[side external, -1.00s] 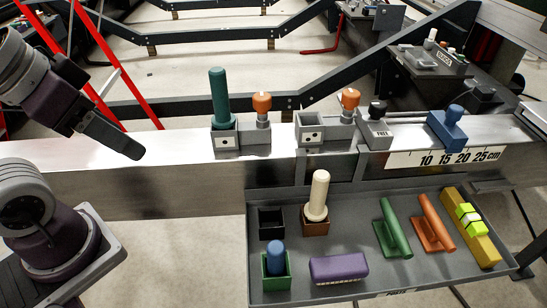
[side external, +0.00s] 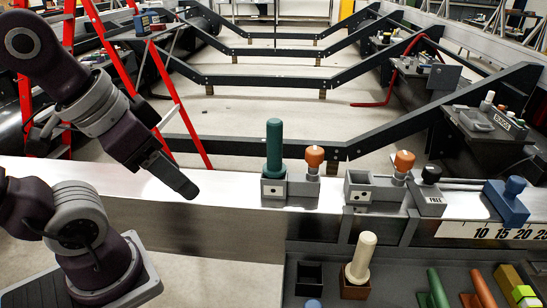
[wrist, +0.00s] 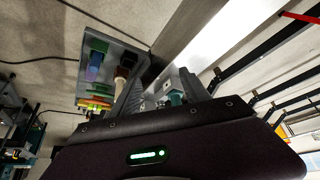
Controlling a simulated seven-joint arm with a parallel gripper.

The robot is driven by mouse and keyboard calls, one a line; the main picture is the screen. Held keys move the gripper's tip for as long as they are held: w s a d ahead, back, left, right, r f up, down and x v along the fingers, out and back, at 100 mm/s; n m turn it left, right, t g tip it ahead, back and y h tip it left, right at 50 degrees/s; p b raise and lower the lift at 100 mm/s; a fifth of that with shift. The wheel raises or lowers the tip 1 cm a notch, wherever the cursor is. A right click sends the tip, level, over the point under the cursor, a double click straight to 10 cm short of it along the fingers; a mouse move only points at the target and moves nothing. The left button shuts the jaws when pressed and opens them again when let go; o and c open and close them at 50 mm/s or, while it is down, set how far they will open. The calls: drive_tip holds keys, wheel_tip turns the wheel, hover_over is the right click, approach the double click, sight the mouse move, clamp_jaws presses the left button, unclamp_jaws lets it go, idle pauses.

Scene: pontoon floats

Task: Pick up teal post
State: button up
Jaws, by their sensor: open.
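The teal post (side external: 274,148) stands upright in a grey socket block (side external: 274,192) on the metal beam. My gripper (side external: 186,188) is left of the post, pointing down and to the right, with a clear gap between them. In the side view its fingers overlap each other. In the wrist view my gripper (wrist: 178,76) shows its two fingers spread apart, with nothing held. A teal piece, which looks like the post (wrist: 177,97), shows between them, partly hidden by the gripper body.
Orange-topped posts (side external: 314,158) (side external: 404,163), a black-knobbed block (side external: 430,190) and a blue block (side external: 507,203) stand right of the post on the beam (side external: 225,190). A grey tray (wrist: 122,58) below holds coloured parts. The beam left of the post is bare.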

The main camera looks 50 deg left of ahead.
wheel_tip(320, 180, up, 9)
drive_tip(key=m+g, duration=0.6)
drive_tip(key=m, duration=1.5)
hover_over(274, 139)
drive_tip(key=a, duration=0.2)
drive_tip(key=shift+w+d, duration=0.15)
drive_tip(key=shift+w, duration=0.3)
drive_tip(key=shift+m, duration=0.3)
drive_tip(key=f, duration=1.2)
drive_tip(key=shift+w+d+f, duration=0.1)
drive_tip(key=shift+d, duration=0.1)
clamp_jaws()
